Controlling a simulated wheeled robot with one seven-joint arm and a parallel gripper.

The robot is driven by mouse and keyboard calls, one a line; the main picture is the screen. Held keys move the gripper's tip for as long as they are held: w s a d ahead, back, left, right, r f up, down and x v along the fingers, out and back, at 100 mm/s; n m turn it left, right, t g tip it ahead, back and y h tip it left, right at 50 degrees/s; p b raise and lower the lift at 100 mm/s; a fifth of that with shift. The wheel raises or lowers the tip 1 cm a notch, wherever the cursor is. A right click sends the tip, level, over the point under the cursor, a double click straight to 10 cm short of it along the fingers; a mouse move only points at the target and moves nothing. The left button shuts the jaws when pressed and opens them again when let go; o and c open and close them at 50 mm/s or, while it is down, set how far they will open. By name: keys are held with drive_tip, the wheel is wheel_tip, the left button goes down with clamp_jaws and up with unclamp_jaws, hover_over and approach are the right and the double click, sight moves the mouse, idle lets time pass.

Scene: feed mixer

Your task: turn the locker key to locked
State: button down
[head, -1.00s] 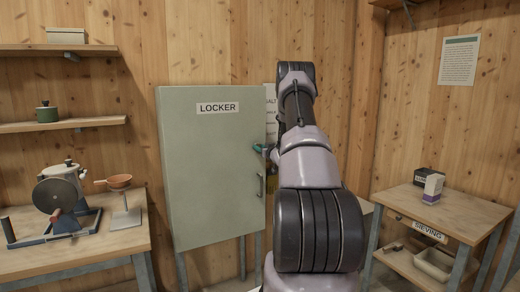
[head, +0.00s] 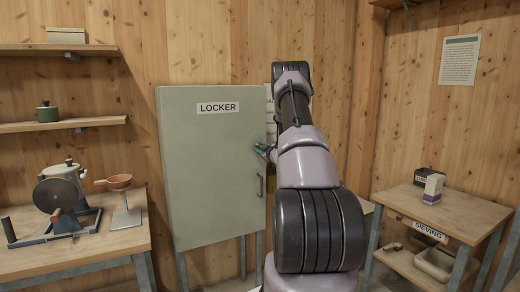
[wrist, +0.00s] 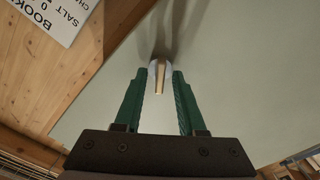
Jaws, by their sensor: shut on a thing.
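The grey-green locker (head: 210,180) stands against the wooden wall with its door closed. The locker key (wrist: 160,80) is a narrow tan piece at a round pale lock plate on the door, seen in the wrist view. My gripper (wrist: 159,74) has its green fingers on either side of the key and is shut on it. In the head view my gripper (head: 264,149) is at the door's right edge, above the dark handle (head: 261,186). The key is too small and hidden to make out in the head view.
A bench (head: 100,246) with a hand-cranked device stands left, and a sieving table (head: 468,215) with small boxes stands right. A printed sheet (wrist: 57,12) hangs beside the locker in the wrist view. My own arm covers the middle of the head view.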

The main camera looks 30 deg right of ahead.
drive_tip(key=n, duration=0.5)
drive_tip(key=shift+a+f+n, duration=0.1)
drive_tip(key=shift+n, duration=0.2)
drive_tip(key=shift+f+n, duration=0.1)
drive_tip(key=shift+n, duration=1.9)
drive_tip(key=c, duration=0.5)
unclamp_jaws()
drive_tip(key=s, duration=1)
drive_tip(key=shift+s+a, duration=0.3)
drive_tip(key=shift+s, duration=0.1)
